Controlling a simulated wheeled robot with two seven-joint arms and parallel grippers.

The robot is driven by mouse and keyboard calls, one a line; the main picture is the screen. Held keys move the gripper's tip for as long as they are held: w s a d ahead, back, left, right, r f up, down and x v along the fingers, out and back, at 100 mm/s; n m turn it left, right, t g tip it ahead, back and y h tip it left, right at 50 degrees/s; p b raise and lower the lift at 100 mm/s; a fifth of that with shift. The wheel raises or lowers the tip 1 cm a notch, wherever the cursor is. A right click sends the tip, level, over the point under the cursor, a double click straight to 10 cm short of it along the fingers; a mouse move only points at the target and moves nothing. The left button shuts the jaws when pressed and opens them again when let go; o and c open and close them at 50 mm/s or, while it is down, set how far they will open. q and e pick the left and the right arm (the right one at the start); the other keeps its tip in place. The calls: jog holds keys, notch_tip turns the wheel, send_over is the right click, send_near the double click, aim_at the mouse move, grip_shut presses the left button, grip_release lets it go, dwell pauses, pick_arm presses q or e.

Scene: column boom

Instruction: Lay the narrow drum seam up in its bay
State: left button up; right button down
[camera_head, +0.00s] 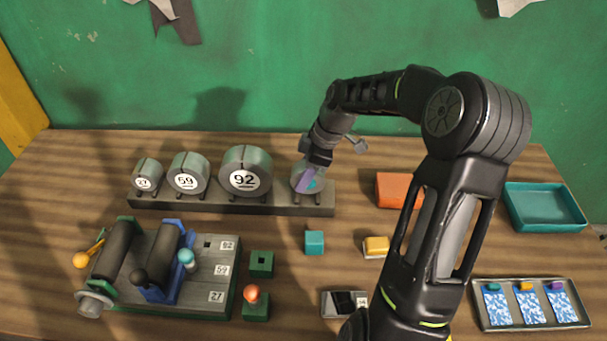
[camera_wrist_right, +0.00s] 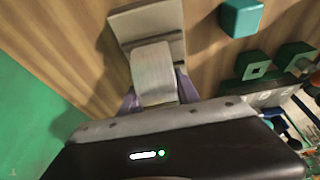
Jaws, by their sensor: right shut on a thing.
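A grey drum (camera_head: 296,172) is at the right end of the long grey rack (camera_head: 265,208), partly hidden by my right gripper (camera_head: 307,179). In the right wrist view this drum (camera_wrist_right: 152,72) shows pale between the purple fingers of my right gripper (camera_wrist_right: 159,94), which is shut on it. It sits over the rack end (camera_wrist_right: 125,24); whether it rests fully in the bay I cannot tell. I cannot make out its seam. Drums marked 27 (camera_head: 146,174), 59 (camera_head: 187,173) and 92 (camera_head: 245,171) stand in the rack to its left. My left gripper is not in view.
A fixture with black rollers and levers (camera_head: 160,265) stands front left. A teal cube (camera_head: 314,242), green blocks (camera_head: 261,263), a yellow block (camera_head: 376,246) and an orange block (camera_head: 393,189) lie around. A teal tray (camera_head: 545,207) and a card tray (camera_head: 530,305) are at the right.

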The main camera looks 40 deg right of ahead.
jog(key=shift+f, duration=0.15)
jog(key=c, duration=0.8)
grip_release()
jog(key=shift+f, duration=0.1)
